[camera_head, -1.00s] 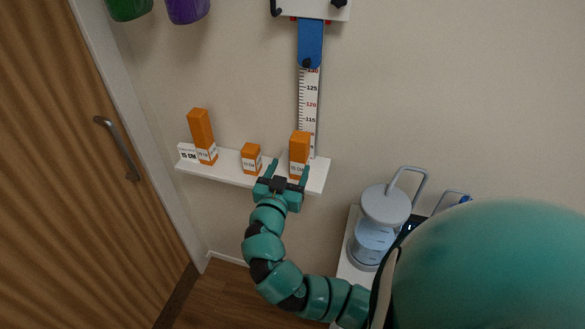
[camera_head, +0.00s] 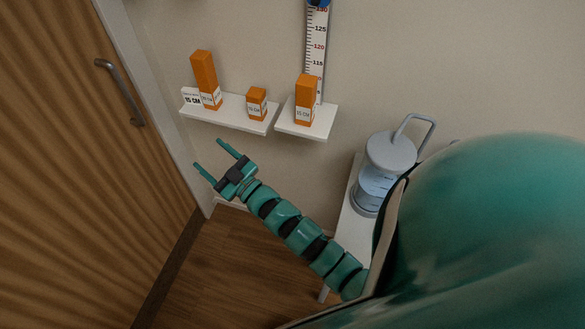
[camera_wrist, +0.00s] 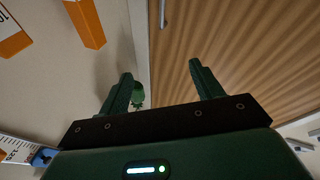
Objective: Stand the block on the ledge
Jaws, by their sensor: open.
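Three orange blocks with white labels stand upright on white ledges in the head view. A tall block (camera_head: 204,72) and a short block (camera_head: 257,98) are on the left ledge (camera_head: 232,120). Another tall block (camera_head: 304,92) is on the right ledge (camera_head: 288,126), across a narrow gap. My gripper (camera_head: 208,153) is open and empty, below the left ledge and apart from every block. In the wrist view its fingers (camera_wrist: 160,78) are spread with no block between them. Two orange blocks (camera_wrist: 86,22) (camera_wrist: 12,38) show at the upper left there, partly cut off.
A wooden door (camera_head: 75,170) with a metal handle (camera_head: 120,92) is at the left, near my fingertips. A small 15 CM sign (camera_head: 191,97) stands at the left ledge's end. A height ruler (camera_head: 318,45) hangs above the right ledge. A lidded clear jug (camera_head: 378,178) stands at the right.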

